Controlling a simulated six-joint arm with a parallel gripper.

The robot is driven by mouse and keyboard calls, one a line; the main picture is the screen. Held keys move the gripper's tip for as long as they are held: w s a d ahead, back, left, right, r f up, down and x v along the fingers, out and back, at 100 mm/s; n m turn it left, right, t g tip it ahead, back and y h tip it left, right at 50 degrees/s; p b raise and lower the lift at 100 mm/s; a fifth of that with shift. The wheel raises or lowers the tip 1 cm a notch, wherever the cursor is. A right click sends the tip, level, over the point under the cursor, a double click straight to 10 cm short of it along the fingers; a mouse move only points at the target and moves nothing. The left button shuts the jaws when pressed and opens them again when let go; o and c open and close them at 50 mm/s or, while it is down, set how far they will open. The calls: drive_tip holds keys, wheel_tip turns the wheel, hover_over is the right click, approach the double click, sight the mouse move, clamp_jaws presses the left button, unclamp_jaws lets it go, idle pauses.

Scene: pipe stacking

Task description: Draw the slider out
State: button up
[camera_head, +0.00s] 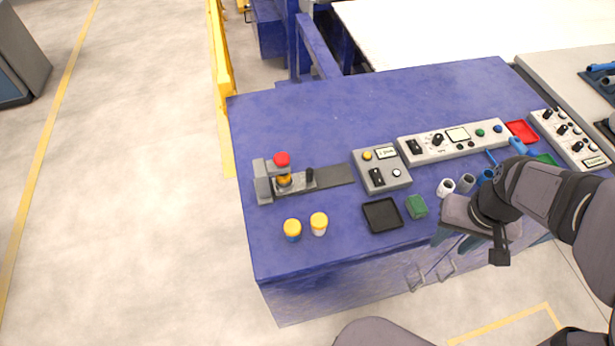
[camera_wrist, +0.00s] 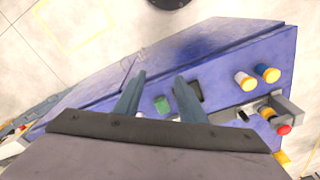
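The slider (camera_head: 298,181) is a light grey block with an upright black handle (camera_head: 309,174). It sits on a dark rail (camera_head: 335,175) at the left of the blue bench. Its left end is at a grey station with a red knob (camera_head: 282,159), and a yellow-orange part (camera_head: 284,180) is under the knob. In the wrist view the station (camera_wrist: 288,110) is at the right edge, with the red knob (camera_wrist: 284,129). My gripper (camera_head: 455,241) is at the bench's front right, well away from the slider. In the wrist view its two fingers (camera_wrist: 160,78) are apart with nothing between them.
Several tubes (camera_head: 446,187) stand near my arm. The back left bench is clear.

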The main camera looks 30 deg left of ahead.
drive_tip(key=w+a+f+n+b, duration=0.3)
drive_tip(key=w+a+f+b, duration=0.1)
drive_tip(key=w+a, duration=0.4)
drive_tip(key=n+t+y+b, duration=0.2)
drive_tip(key=n+y+b, duration=0.1)
drive_tip(key=n+b, duration=0.4)
hover_over(310, 170)
drive_tip(key=s+d, duration=0.2)
wheel_tip(310, 170, down, 8)
drive_tip(key=m, duration=0.1)
drive_tip(key=shift+g, duration=0.3)
drive_tip(key=shift+w+p+x, duration=0.15)
drive_tip(key=shift+p+x, duration=0.1)
drive_tip(key=shift+x, duration=1.45)
drive_tip(key=shift+w+p+x, duration=0.1)
drive_tip(key=shift+p+x, duration=0.15)
drive_tip(key=shift+x, duration=1.45)
drive_tip(key=shift+a+r, duration=0.1)
clamp_jaws()
